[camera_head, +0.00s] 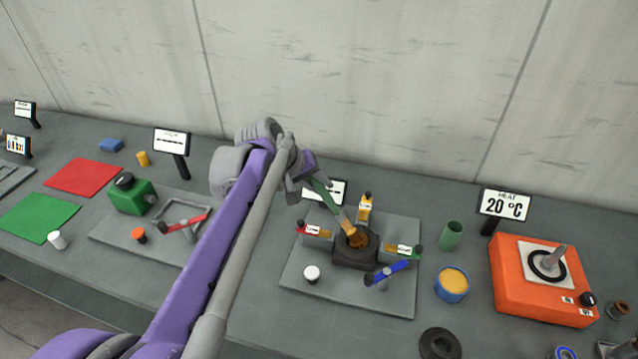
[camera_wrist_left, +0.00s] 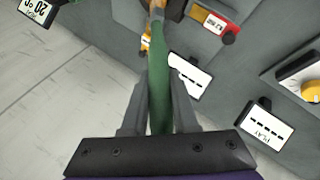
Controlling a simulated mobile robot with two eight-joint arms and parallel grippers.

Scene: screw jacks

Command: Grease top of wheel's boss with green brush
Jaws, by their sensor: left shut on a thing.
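My left gripper (camera_head: 312,182) is shut on the green handle of the brush (camera_head: 322,194). In the left wrist view, the gripper (camera_wrist_left: 158,105) has a finger on each side of the green handle (camera_wrist_left: 160,85). The brush slants down to the right, and its tan bristle end is at the dark round part (camera_head: 366,243) with an amber centre, which sits in a dark block on a grey plate. This looks like the wheel and its boss. I cannot tell whether the bristles touch it. My right gripper is not in view.
Small labelled holders, a blue-handled piece (camera_head: 388,272) and a white knob (camera_head: 312,273) surround the block on the grey plate (camera_head: 345,301). To the right stand a green cup (camera_head: 451,236), a blue tub of yellow stuff (camera_head: 452,285) and an orange heater (camera_head: 520,296). A dark ring (camera_head: 428,343) lies in front.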

